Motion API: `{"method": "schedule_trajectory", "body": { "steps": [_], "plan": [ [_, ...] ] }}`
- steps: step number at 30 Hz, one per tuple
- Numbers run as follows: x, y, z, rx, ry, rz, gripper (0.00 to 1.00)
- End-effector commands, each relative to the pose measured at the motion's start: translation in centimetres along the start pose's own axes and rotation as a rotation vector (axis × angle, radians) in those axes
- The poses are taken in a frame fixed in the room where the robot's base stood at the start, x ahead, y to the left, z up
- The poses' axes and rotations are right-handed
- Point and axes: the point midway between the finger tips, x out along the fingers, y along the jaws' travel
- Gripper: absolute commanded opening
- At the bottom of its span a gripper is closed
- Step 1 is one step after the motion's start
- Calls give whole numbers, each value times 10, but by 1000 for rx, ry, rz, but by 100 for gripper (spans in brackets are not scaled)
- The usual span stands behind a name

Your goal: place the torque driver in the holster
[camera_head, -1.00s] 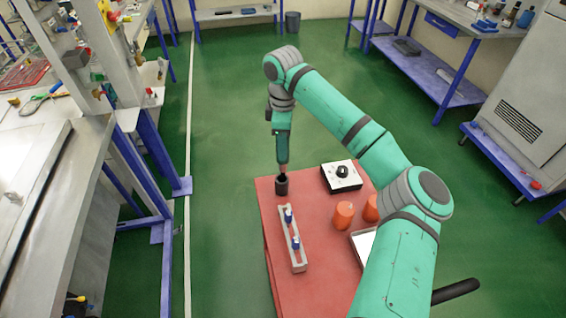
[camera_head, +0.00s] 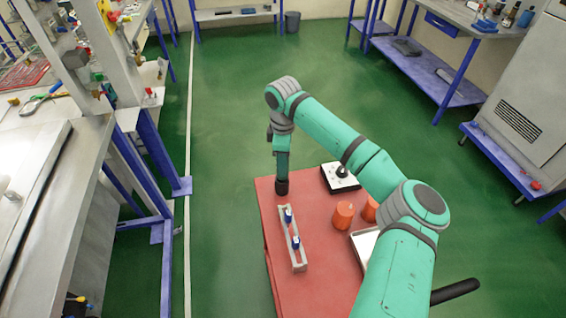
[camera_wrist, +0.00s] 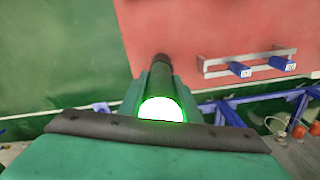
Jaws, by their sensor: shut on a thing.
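In the wrist view my gripper (camera_wrist: 162,88) is shut on the torque driver (camera_wrist: 160,109), whose white end with a green glowing rim shows between the fingers. A dark tube stretches away beyond the fingertips, in line with the driver.
On the red cart (camera_head: 325,265) a pale rack (camera_head: 298,262) with two blue-handled pieces stands just nearer than the holster. A black-and-white knob box (camera_head: 340,183), orange cups (camera_head: 343,216) and a white tray (camera_head: 362,240) lie to the right. Green floor is clear beyond.

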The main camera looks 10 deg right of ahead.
Motion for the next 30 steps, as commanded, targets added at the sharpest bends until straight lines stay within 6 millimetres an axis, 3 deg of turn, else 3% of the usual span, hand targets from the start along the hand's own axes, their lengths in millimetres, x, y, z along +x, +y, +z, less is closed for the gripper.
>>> {"method": "schedule_trajectory", "body": {
  "steps": [5, 6, 8, 22, 30],
  "plan": [
    [3, 0, 0, 0, 1, 1, 0],
    [4, 0, 0, 0, 0, 0, 39],
    [3, 0, 0, 0, 0, 0, 48],
    [3, 0, 1, 0, -2, 1, 48],
    [-43, -2, -6, -3, 2, 0, 48]
  ]
}}
